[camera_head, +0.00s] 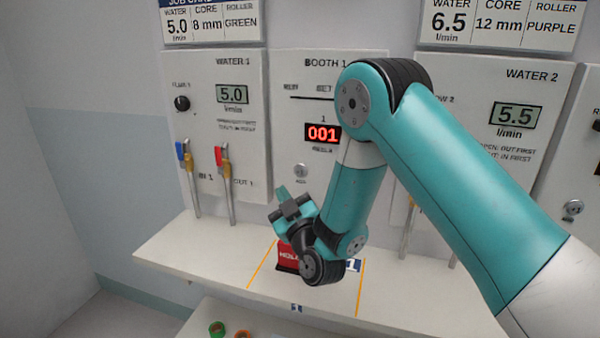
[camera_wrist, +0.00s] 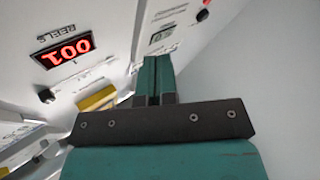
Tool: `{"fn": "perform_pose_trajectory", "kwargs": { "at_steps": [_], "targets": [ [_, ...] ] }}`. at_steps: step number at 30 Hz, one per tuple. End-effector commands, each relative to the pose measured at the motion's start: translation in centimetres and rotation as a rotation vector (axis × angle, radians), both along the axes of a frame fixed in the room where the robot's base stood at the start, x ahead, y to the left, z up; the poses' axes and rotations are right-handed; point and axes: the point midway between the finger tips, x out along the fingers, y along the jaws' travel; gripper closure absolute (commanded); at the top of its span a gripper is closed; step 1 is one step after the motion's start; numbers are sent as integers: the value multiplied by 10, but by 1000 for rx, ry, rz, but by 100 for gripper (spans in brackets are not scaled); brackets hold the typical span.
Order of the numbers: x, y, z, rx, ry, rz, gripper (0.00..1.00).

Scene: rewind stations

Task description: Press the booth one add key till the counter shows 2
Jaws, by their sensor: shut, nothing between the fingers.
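The booth 1 panel (camera_head: 284,110) is on the wall in the head view. Its red counter (camera_head: 322,133) reads 001; the same counter (camera_wrist: 62,53) shows upside down in the wrist view. A round metal key (camera_head: 301,171) sits low on the panel, with a small label too fine to read; I take it as the add key. I cannot make this key out in the wrist view. My gripper (camera_head: 283,192) is shut and empty, below and left of the key and apart from it in the picture. Its closed fingers (camera_wrist: 155,77) show in the wrist view.
The water 1 panel (camera_head: 215,120) with blue (camera_head: 181,150) and red (camera_head: 218,153) valve handles stands to the left. A dark red block (camera_head: 285,257) lies on the shelf (camera_head: 200,255) under my wrist. My arm covers part of the booth panel's right side.

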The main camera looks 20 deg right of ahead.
Motion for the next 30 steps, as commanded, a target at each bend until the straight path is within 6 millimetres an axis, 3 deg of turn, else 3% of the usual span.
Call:
{"fn": "perform_pose_trajectory", "kwargs": {
  "at_steps": [8, 19, 30],
  "targets": [
    [9, -7, -1, 2, -2, 0, 100],
    [51, -38, -4, 2, -5, -3, 100],
    [70, -51, -1, 3, -1, 0, 100]
  ]
}}
